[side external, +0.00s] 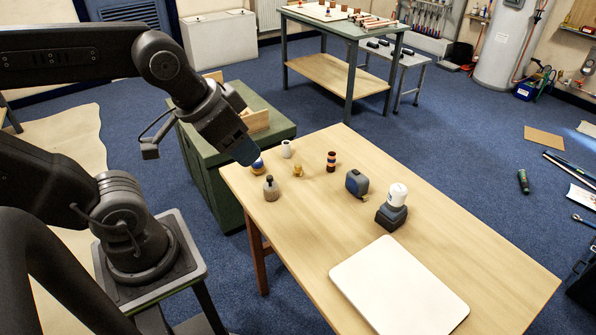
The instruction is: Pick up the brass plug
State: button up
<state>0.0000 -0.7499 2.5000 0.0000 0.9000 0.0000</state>
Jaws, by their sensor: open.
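The brass plug (298,170) is a small gold-coloured piece on the wooden table (450,240), near its far left end. My gripper (249,160) reaches in from the left over that end of the table. It is open, and its tip is left of the brass plug and apart from it. The fingertips are small and partly hidden by a blue-and-gold item (258,166) at the tip. I cannot tell whether that item touches the fingers.
Near the plug stand a grey bottle (271,189), a white roll (286,149) and a brown-and-white banded cylinder (331,162). A blue-grey tape measure (354,183), a white-topped dark device (393,207) and a white board (399,288) lie further right. A green cabinet (207,175) stands behind the table.

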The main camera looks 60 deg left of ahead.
jog(key=n+g+y, duration=0.3)
jog(key=n+g, duration=0.1)
jog(key=n, duration=0.7)
send_over(298, 166)
jog(key=d, duration=0.2)
jog(key=f, duration=2.7)
jog(key=shift+s+a+f, duration=0.15)
jog(key=shift+s, duration=0.2)
jog(key=shift+h, duration=0.3)
jog(key=shift+a+x, duration=0.15)
jog(key=shift+x, duration=1.35)
jog(key=shift+a+x, duration=0.1)
jog(key=shift+x, duration=1.45)
jog(key=c, duration=1)
